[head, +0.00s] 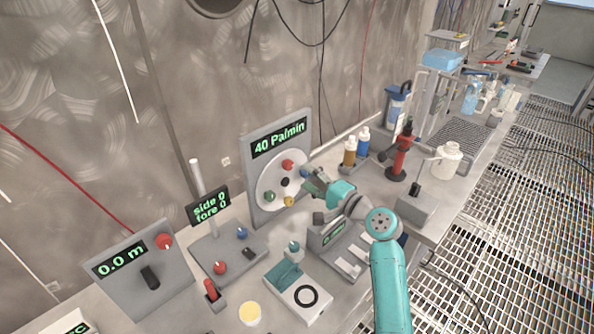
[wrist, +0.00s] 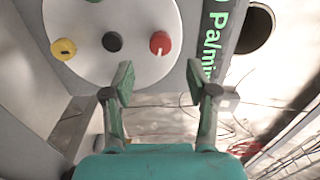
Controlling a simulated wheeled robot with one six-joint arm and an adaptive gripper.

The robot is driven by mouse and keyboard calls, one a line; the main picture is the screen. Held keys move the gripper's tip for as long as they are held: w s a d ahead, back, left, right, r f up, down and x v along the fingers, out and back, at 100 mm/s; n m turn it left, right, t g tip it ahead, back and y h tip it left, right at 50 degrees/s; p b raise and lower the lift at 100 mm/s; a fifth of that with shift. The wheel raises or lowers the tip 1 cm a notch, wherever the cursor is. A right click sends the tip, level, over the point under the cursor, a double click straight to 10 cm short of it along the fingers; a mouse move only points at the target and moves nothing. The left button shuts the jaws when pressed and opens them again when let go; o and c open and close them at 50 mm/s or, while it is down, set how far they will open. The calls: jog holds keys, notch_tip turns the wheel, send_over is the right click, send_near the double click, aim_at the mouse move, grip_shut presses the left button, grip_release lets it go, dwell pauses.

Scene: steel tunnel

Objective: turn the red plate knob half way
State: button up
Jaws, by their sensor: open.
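The red plate knob (head: 287,164) sits at the top of a round white plate (head: 264,182) on an upright grey panel. In the wrist view the red knob (wrist: 159,43) shows a pale mark pointing down the picture. My gripper (head: 314,183) is at the right side of the plate in the head view. In the wrist view my gripper (wrist: 158,76) is open and empty, with its fingers apart. The red knob lies just above the gap between the fingertips there, and neither finger appears to touch it.
A black knob (wrist: 112,41), a yellow knob (wrist: 64,48) and a green knob (head: 269,197) share the plate. The panel's display (head: 279,139) reads 40 Pa/min. Bottles (head: 350,153) and a red stand (head: 401,155) are to the right. Another red knob (head: 164,241) is on the 0.0 m panel.

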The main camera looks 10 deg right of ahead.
jog(key=shift+v, duration=2.3)
